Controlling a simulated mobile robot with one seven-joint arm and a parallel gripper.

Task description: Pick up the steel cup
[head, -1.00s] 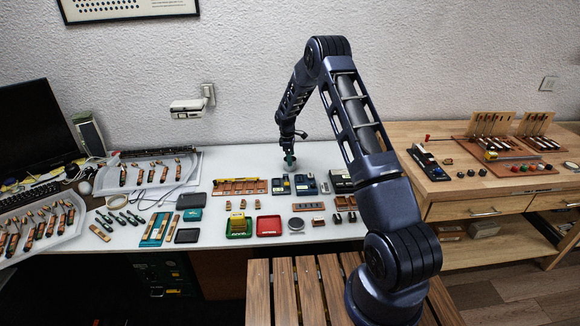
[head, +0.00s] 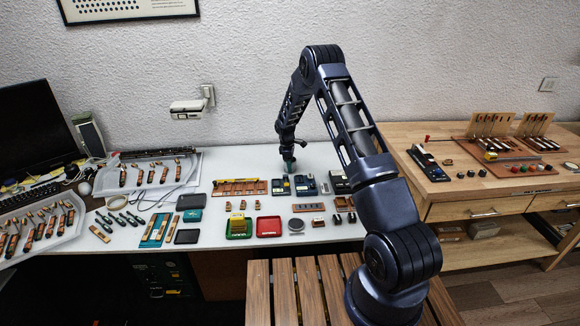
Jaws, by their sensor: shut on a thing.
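My gripper (head: 288,166) points down over the back middle of the white table in the head view. It is shut on a small grey thing just at the fingertips, which I take to be the steel cup (head: 287,174). The fingers cover most of it, and its shape is too small to make out. I cannot tell whether it touches the table.
Blue-black boxes (head: 305,185) stand close to the right of the gripper. A wooden key rack (head: 240,187) lies to its left. A green tray (head: 238,229), a red tray (head: 269,227) and a round grey dish (head: 296,224) lie nearer the front.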

